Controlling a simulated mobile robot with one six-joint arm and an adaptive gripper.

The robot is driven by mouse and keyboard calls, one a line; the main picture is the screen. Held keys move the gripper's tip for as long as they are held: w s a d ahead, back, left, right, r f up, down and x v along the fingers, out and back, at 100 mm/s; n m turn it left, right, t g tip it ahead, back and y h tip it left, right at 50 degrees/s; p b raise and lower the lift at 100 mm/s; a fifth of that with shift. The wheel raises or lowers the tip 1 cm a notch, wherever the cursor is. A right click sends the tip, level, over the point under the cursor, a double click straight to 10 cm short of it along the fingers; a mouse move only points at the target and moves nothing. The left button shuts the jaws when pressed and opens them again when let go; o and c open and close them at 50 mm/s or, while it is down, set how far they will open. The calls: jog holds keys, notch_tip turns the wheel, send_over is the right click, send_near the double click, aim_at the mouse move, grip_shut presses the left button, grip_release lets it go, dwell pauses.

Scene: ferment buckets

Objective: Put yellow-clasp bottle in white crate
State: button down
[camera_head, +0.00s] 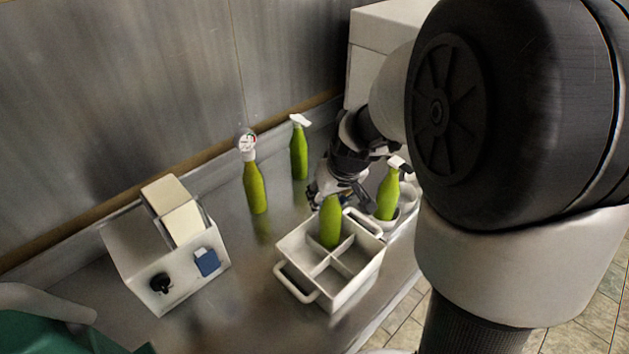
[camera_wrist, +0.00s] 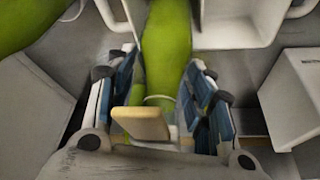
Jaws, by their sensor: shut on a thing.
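The yellow-clasp bottle is a green bottle (camera_wrist: 165,60) with a pale yellow clasp block (camera_wrist: 142,122) at its neck, in the wrist view. My gripper (camera_wrist: 158,92) is shut on its neck, with a finger on each side. In the head view, the green bottle (camera_head: 330,224) is upright at the back compartments of the white crate (camera_head: 294,290), with my gripper (camera_head: 338,196) behind its top. The crate has dividers and side handles, and its other visible compartments look empty. I cannot tell whether the bottle's base touches the crate floor.
Two green bottles with white tops (camera_head: 257,188) (camera_head: 299,152) stand behind the crate. Another green spray bottle (camera_head: 388,192) stands in a white holder at the right. A white open box (camera_head: 128,268) with pale blocks stands at left. Bare steel counter (camera_head: 235,300) lies between.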

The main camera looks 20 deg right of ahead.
jog(key=shift+f, duration=0.15)
jog(key=shift+f, duration=0.15)
jog(key=c, duration=0.8)
grip_release()
jog(key=shift+o, duration=0.2)
